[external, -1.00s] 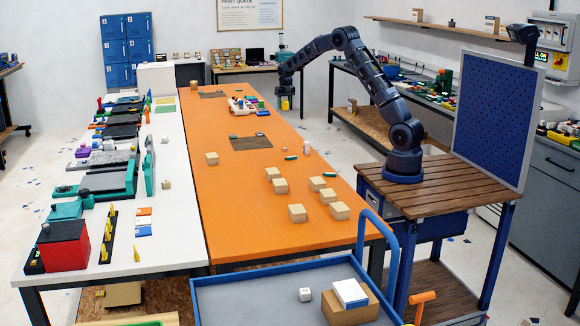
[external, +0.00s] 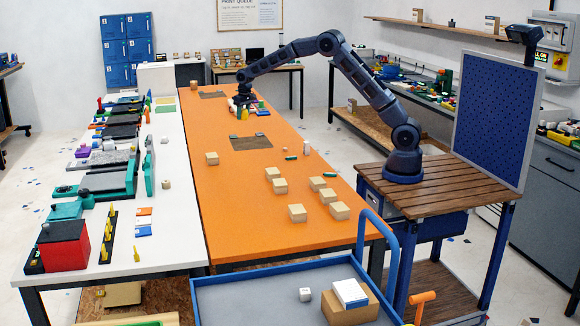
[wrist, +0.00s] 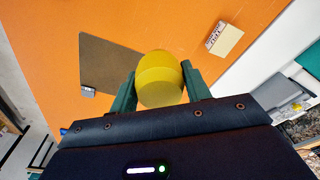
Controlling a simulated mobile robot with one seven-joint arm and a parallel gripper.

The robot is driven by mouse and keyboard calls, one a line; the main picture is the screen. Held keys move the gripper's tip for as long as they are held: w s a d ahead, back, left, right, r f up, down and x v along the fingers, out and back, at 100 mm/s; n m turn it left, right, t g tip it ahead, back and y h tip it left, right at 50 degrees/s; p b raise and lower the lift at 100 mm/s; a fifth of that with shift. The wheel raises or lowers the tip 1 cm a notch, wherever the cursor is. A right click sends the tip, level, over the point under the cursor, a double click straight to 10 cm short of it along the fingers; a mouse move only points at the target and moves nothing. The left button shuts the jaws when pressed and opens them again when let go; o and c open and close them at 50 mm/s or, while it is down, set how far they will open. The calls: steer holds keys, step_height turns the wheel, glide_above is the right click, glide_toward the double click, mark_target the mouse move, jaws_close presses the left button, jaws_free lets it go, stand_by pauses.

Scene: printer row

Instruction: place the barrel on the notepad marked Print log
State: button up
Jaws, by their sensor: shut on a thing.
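The barrel (wrist: 160,80) is a rounded yellow cylinder held between the two green fingers of my gripper (wrist: 160,92). In the external view the barrel (external: 245,114) shows as a small yellow spot below my gripper (external: 244,104), over the far part of the orange table. It appears held above the tabletop, but the exact height is unclear. I cannot read "Print log" on anything. Small flat pads (external: 144,222) in orange, white and blue lie on the white table, their markings too small to read.
A brown mat (wrist: 105,60) lies on the orange table, a small grey item (wrist: 88,92) at its corner. A tan block (wrist: 226,40) has unreadable dark print on its side. Several more tan blocks (external: 297,213) stand nearer. Machines (external: 108,180) crowd the white table.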

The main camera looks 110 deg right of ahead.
steer(key=w+a+n, duration=0.2)
steer(key=w+a, duration=0.4)
steer(key=a, duration=0.4)
steer(key=w+a+r+n, duration=0.1)
steer(key=w+a, duration=0.5)
steer(key=a, duration=0.3)
steer(key=w+a+n, duration=0.2)
steer(key=w+a, duration=0.4)
steer(key=a, duration=0.4)
steer(key=w+a+r+n+y, duration=0.1)
steer(key=w+a+n, duration=0.2)
steer(key=a, duration=1.5)
steer(key=w+a+r+n, duration=0.1)
steer(key=w+a+n, duration=0.15)
steer(key=a, duration=1.45)
steer(key=s+a+n, duration=0.2)
steer(key=a, duration=1.7)
step_height(320, 180, up, 3)
steer(key=n+y, duration=0.1)
steer(key=n, duration=0.7)
glide_above(346, 286)
step_height(346, 286, down, 20)
steer(key=shift+s+d, duration=0.1)
steer(key=shift+d, duration=0.05)
